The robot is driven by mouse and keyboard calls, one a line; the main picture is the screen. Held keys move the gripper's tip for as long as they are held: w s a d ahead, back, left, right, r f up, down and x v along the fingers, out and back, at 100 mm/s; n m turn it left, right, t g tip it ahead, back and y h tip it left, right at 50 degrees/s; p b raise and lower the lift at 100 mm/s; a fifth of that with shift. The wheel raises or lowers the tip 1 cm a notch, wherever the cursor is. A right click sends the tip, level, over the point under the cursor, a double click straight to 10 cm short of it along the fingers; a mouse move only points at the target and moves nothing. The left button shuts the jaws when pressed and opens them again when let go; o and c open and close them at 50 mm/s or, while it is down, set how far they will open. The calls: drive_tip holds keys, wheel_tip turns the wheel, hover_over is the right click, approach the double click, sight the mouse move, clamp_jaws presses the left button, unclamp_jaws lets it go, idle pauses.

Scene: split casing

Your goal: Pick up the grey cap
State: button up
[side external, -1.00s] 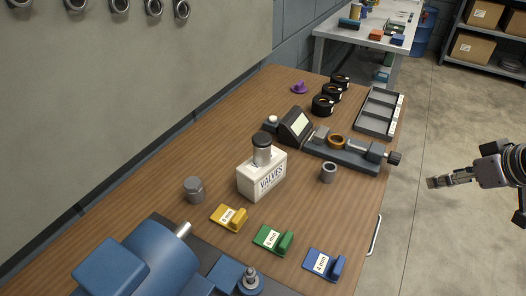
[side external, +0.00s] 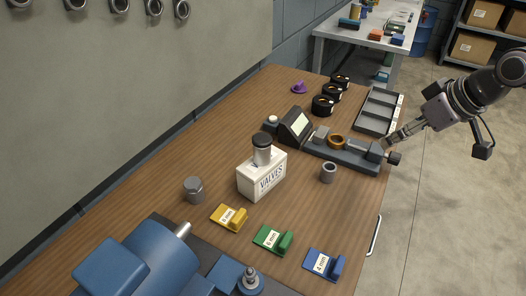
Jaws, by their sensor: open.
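A grey capped cylinder (side external: 194,189), which looks like the grey cap, stands upright on the left of the wooden bench, left of a white box marked VALVES (side external: 262,176). A grey hollow cylinder (side external: 329,173) with an open top stands right of the box; I cannot tell for certain which of the two is the cap. A grey cylinder with a dark top (side external: 263,149) stands at the white box. My gripper (side external: 388,143) is open and empty at the bench's right edge, by the far end of the measuring device, well away from both grey pieces.
A measuring device (side external: 345,153) with a copper-coloured ring lies near my gripper. Behind it are a grey divided tray (side external: 378,112) and black rings (side external: 323,105). Blue machinery (side external: 150,262) fills the front left.

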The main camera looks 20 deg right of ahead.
drive_tip(key=w+a+r+n+g+y, duration=0.1)
drive_tip(key=w+a+r+n, duration=0.15)
drive_tip(key=w+a, duration=0.5)
drive_tip(key=n+g+y, duration=0.2)
drive_tip(key=n+g, duration=0.1)
drive_tip(key=n, duration=0.4)
approach(193, 183)
drive_tip(key=shift+h, duration=0.3)
drive_tip(key=x, duration=1)
drive_tip(key=shift+w+a+f, duration=0.1)
drive_tip(key=shift+a+f, duration=0.05)
drive_tip(key=shift+a, duration=0.15)
clamp_jaws()
